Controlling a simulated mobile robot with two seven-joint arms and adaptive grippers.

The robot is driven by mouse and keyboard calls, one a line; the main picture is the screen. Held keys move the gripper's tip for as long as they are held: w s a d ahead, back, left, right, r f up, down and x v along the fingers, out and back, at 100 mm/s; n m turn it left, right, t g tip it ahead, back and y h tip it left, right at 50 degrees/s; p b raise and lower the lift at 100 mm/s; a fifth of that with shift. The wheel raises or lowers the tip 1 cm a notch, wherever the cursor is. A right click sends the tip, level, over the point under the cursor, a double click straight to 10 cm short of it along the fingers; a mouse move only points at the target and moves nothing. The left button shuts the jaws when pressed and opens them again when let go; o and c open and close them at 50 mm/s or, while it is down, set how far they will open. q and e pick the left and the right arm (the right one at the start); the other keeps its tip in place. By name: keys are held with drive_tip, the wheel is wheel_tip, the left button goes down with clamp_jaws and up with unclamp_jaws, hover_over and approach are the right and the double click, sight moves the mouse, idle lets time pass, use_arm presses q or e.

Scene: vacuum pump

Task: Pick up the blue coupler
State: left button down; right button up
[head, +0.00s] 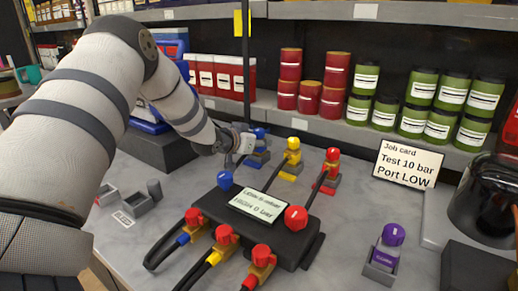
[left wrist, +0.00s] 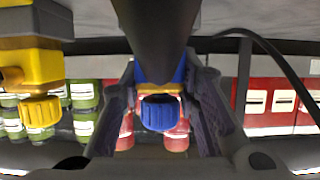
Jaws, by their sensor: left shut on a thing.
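The blue coupler (head: 260,148) stands at the back of the bench, at the left end of a row of couplers. In the left wrist view the blue coupler (left wrist: 160,112) sits between my two fingers, its ribbed knob towards the camera. My left gripper (head: 240,143) reaches it from the left and is shut on it; it also shows in the left wrist view (left wrist: 161,110). In the head view the arm and gripper partly hide the coupler. My right gripper is not in view.
A yellow coupler (head: 292,158) and a red coupler (head: 328,170) stand to the right. A black block (head: 258,232) with knobs and hoses is in front. A purple coupler (head: 385,255) sits in a grey holder. A job card (head: 408,163) stands before the shelf of cans.

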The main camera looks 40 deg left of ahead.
sight(263, 129)
use_arm(q)
drive_tip(key=shift+r, duration=0.1)
drive_tip(key=r, duration=0.4)
drive_tip(key=shift+s+d, duration=0.2)
drive_tip(key=shift+d, duration=0.1)
drive_tip(key=s+d+r, duration=0.8)
drive_tip(key=s+r, duration=0.1)
drive_tip(key=s, duration=0.1)
drive_tip(key=shift+s+d, duration=0.15)
drive_tip(key=shift+s, duration=0.1)
